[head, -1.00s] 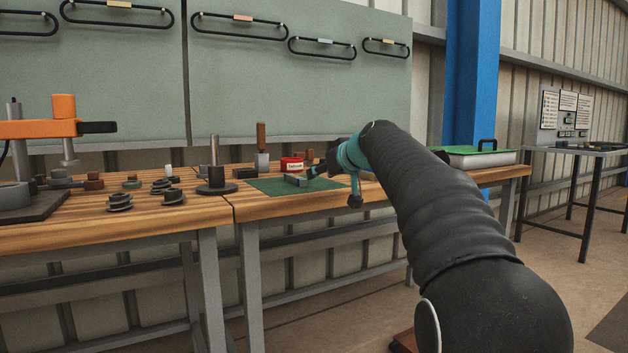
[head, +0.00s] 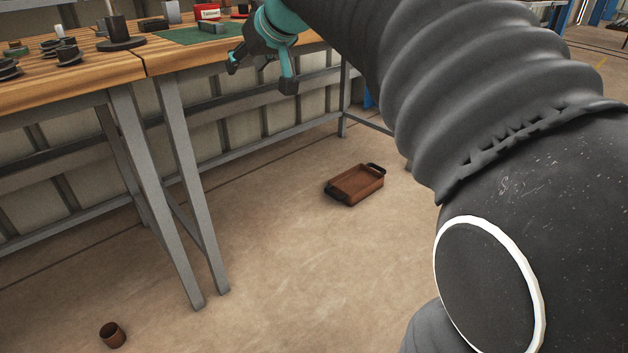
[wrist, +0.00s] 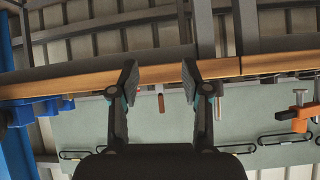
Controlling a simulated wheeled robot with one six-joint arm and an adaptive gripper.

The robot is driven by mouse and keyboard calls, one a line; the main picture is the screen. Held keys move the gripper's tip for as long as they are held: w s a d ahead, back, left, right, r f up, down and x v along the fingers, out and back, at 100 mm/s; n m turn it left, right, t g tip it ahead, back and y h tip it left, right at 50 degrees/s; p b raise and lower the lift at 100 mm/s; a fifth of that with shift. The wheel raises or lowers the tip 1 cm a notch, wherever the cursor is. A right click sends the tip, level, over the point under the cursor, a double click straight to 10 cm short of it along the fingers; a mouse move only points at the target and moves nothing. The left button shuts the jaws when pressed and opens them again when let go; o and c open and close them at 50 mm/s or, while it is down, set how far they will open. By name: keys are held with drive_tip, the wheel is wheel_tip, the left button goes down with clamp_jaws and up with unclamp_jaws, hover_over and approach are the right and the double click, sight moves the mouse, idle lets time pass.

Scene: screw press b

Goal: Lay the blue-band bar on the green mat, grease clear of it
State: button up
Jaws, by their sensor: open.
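The green mat (head: 180,37) lies on the wooden bench at the upper left of the head view. A small grey bar (head: 211,27) lies on it; its band colour is too small to make out. A red tin with a white label (head: 207,12), perhaps the grease, stands behind the bar and appears clear of it. My gripper (head: 262,74) is open and empty, fingers pointing down, in front of the bench edge and apart from the bar. The wrist view shows its two spread fingers (wrist: 160,85) with nothing held; mat and bar cannot be made out there.
The bench front edge (head: 200,60) runs close behind my gripper. A dark round stand (head: 120,42) and several small parts stand left of the mat. A brown tray (head: 356,184) and a brown cup (head: 112,335) are on the floor. The floor between them is clear.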

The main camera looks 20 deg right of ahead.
drive_tip(key=s+f+m+g+h, duration=0.1)
drive_tip(key=s+f+g, duration=0.1)
drive_tip(key=s+f, duration=1)
drive_tip(key=s+f+m+g+h, duration=0.1)
drive_tip(key=s+f+g+h, duration=0.1)
drive_tip(key=s+f, duration=1.1)
drive_tip(key=s, duration=0.4)
drive_tip(key=shift+s+g, duration=0.3)
drive_tip(key=shift+s, duration=0.05)
drive_tip(key=shift+d+r, duration=0.1)
wheel_tip(320, 180, up, 8)
drive_tip(key=p, duration=0.8)
drive_tip(key=shift+r, duration=0.15)
